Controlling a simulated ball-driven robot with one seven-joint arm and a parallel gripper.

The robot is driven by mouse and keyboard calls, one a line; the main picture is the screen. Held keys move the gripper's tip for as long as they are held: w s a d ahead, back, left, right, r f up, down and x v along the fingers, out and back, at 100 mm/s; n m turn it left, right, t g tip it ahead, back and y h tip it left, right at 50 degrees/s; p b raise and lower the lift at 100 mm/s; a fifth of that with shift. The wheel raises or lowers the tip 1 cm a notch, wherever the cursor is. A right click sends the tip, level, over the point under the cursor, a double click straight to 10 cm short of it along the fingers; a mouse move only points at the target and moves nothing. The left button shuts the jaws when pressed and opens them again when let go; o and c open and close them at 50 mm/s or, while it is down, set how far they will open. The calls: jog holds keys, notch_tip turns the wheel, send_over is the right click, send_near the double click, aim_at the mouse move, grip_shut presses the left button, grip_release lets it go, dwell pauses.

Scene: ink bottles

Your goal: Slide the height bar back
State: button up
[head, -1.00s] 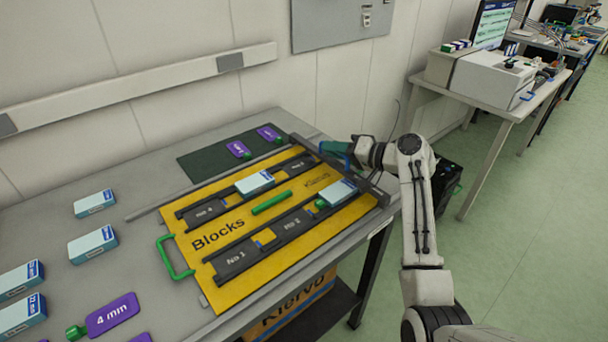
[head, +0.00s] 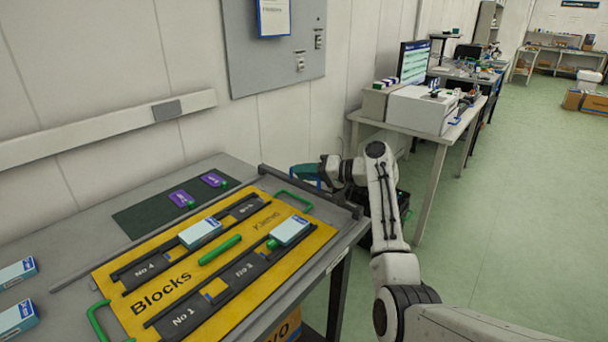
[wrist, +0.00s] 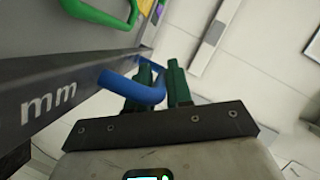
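The dark height bar (head: 310,190) lies across the right end of the grey table, apart from the yellow Blocks board (head: 268,208). In the wrist view the bar (wrist: 60,88) shows "mm" lettering and a blue U-shaped handle (wrist: 122,85). My gripper (wrist: 161,70) has its green fingers on either side of the handle's outer part, with little gap, and looks shut on it. In the head view my gripper (head: 306,174) is at the bar's far side; its fingertips are small there.
Two light-blue boxes (head: 199,233) (head: 290,230) sit on the board's dark rails. A green end handle (head: 293,201) lies between board and bar. Purple tags rest on a dark mat (head: 150,216). The wall is behind; open floor lies right.

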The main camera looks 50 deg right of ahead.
jog(key=shift+o, duration=0.2)
jog(key=shift+d, duration=0.3)
jog(key=shift+s, duration=0.1)
jog(key=v, duration=1)
jog(key=shift+s, duration=0.35)
jog(key=shift+r, duration=0.1)
